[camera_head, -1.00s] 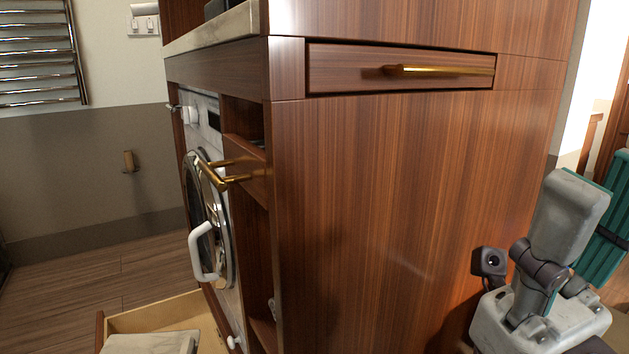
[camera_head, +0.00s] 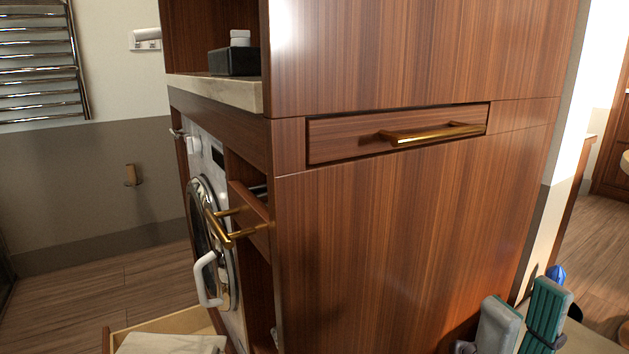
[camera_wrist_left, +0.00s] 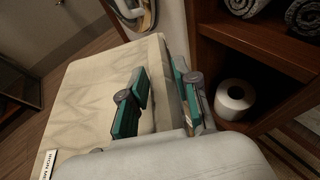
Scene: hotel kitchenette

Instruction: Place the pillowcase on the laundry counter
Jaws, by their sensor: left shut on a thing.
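The pillowcase (camera_wrist_left: 85,95) is a folded, pale beige patterned cloth with a small white label at its lower left corner in the left wrist view. My left gripper (camera_wrist_left: 160,85), with teal finger pads, is shut on it. A pale cloth (camera_head: 170,344), seemingly the same one, shows at the bottom left of the head view by an open drawer; my left gripper is not visible there. The laundry counter (camera_head: 215,90) is a pale stone slab in a wooden niche above the washer. My right gripper (camera_head: 535,325) is at the lower right; its opening is unclear.
A black box (camera_head: 234,62) with white items stands at the counter's back. The washer (camera_head: 212,240) is below, beside a brass-handled drawer (camera_head: 250,205). An open drawer (camera_head: 150,328) sits low. Shelves with rolled towels and a paper roll (camera_wrist_left: 235,98) are right of the pillowcase.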

